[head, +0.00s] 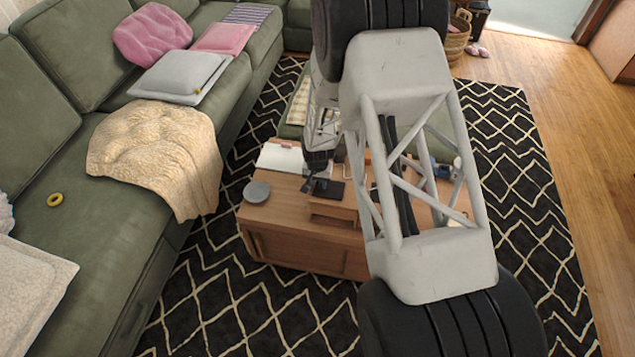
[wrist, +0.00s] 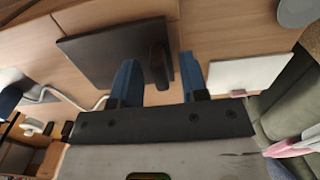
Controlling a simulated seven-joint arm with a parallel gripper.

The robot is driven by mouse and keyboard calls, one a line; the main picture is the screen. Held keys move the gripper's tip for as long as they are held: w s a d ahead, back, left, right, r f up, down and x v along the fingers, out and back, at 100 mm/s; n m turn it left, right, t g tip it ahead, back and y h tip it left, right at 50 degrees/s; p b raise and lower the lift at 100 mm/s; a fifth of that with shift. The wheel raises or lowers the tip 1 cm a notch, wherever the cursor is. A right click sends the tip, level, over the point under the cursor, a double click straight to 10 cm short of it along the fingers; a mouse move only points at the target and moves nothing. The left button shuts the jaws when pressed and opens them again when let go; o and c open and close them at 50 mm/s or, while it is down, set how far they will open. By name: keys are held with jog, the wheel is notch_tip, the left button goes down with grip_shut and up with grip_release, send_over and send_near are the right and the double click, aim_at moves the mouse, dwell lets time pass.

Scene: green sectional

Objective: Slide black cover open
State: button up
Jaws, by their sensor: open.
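The black cover (wrist: 100,52) is a flat dark panel on a wooden surface in the wrist view, with a raised dark handle (wrist: 159,66) on its right edge. In the head view the dark panel (head: 331,190) appears on a small wooden box (head: 333,209) on the coffee table. My gripper (wrist: 158,60) has its two blue fingers apart, and the handle shows between them in the picture. I cannot tell whether either finger touches it. In the head view my gripper (head: 309,184) is small and dark over the table beside the panel, and my arm hides part of the table.
The coffee table (head: 290,240) also holds a grey disc (head: 257,191) and a white flat item (head: 281,158). A bent white object (wrist: 65,95) lies left of the panel in the wrist view. The green sofa (head: 60,225) stands left; patterned rug (head: 520,190) surrounds the table.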

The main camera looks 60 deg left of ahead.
aim_at(342, 191)
jog(key=shift+f, duration=0.2)
grip_shut()
dwell(0.3)
jog(key=w+d, duration=0.6)
jog(key=shift+w+d, duration=0.15)
jog(key=shift+w, duration=0.05)
grip_release()
